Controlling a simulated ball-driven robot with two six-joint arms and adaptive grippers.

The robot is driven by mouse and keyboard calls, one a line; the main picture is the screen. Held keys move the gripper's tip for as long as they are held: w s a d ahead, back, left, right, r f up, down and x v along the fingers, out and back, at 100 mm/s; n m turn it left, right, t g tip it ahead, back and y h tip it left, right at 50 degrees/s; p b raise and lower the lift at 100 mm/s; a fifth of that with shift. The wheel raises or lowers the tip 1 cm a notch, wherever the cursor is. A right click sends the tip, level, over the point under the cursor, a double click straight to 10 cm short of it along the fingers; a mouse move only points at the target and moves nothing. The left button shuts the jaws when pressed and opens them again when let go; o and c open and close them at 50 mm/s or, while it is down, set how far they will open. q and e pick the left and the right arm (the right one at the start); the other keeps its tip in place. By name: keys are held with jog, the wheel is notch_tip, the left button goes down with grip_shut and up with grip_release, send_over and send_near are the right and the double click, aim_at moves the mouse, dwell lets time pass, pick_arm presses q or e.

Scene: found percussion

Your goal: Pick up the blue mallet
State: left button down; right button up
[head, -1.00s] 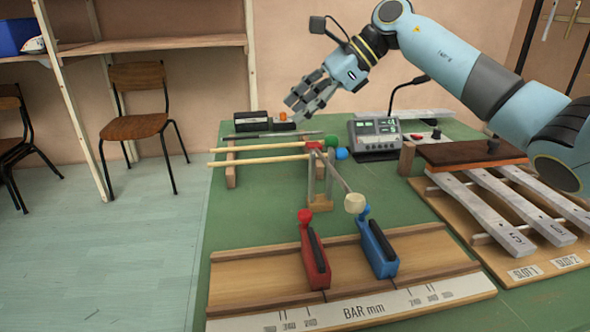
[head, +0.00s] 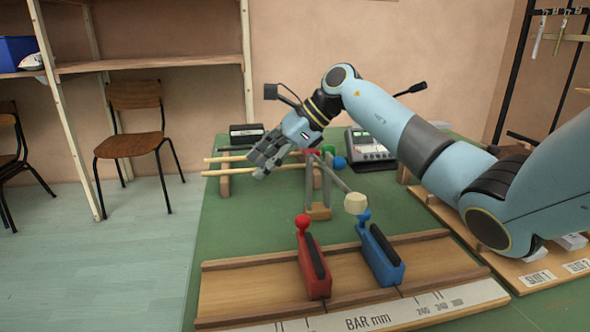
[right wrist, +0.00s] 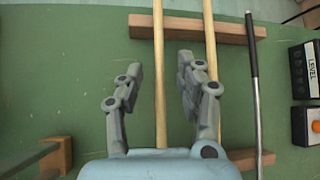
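The blue mallet's round head (head: 340,162) shows just past the small upright stand, on the green table in the head view. The nearer of two pale wooden handles (head: 222,172) lines up with it. My right gripper (head: 262,162) is over the handles, fingers apart and empty. In the right wrist view, the left handle (right wrist: 160,90) runs between the open fingers of my right gripper (right wrist: 160,75), and the other handle (right wrist: 209,30) passes beside the right finger. The mallet heads are hidden there. My left gripper is not in view.
A dark rod (right wrist: 254,90) lies parallel to the handles on wooden rests (right wrist: 190,27). The stand (head: 318,212) with a cream-headed beater (head: 355,203) is close by. Red (head: 312,265) and blue (head: 380,255) clamps sit on the wooden board in front. The left of the table is clear.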

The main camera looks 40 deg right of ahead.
jog(key=shift+w+a+f, duration=0.2)
jog(key=shift+a+f, duration=0.1)
jog(key=shift+f, duration=0.1)
grip_shut()
jog(key=shift+r, duration=0.1)
